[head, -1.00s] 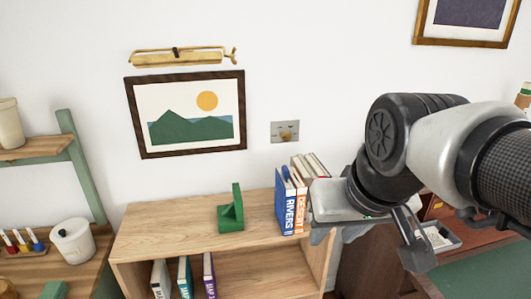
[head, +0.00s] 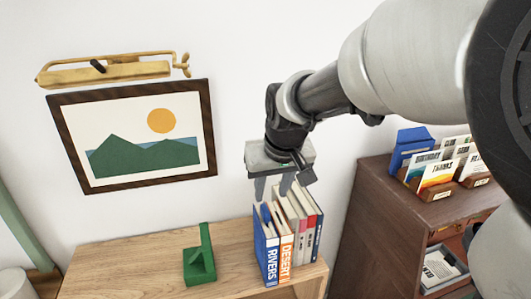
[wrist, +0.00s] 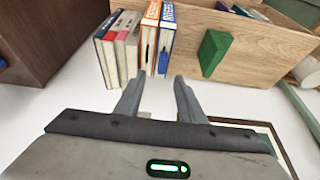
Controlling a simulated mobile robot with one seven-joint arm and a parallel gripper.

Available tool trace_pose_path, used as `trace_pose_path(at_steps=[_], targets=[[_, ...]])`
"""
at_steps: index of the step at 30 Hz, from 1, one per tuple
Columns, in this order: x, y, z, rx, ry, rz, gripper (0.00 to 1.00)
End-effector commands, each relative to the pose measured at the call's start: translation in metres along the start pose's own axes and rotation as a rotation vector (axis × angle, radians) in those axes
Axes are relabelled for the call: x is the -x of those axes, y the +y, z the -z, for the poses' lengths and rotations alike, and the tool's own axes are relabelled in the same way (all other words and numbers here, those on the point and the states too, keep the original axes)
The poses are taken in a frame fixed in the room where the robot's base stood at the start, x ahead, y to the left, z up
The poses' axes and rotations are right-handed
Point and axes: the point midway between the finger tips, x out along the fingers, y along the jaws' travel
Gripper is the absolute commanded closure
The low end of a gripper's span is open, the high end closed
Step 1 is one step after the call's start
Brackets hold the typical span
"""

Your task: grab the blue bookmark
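Several books stand upright on the wooden shelf top. The blue-spined RIVERS book (head: 266,256) is leftmost, with the orange-spined DESERT book (head: 286,252) beside it. A small blue bookmark (head: 266,215) sticks up from the top of the RIVERS book. In the wrist view the blue bookmark (wrist: 163,62) shows against that book's pale pages, just beyond the fingertips. A darker strip shows on the DESERT book. My gripper (head: 272,196) is open and empty, fingers pointing down just above these two books. In the wrist view its fingers (wrist: 158,85) are spread, with nothing between them.
A green bookend (head: 200,262) stands left of the books, with bare shelf top (head: 120,270) around it. A framed picture (head: 135,137) and brass lamp (head: 110,72) are on the wall. A brown cabinet (head: 375,220) with cards stands right.

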Motion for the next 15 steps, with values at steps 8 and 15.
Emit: trace_pose_path(at_steps=[8,15], targets=[[-0.029,0.0,-0.001,0.001,-0.001,-0.001,0.64],[-0.059,-0.005,-0.001,0.001,-0.005,-0.003,0.64]])
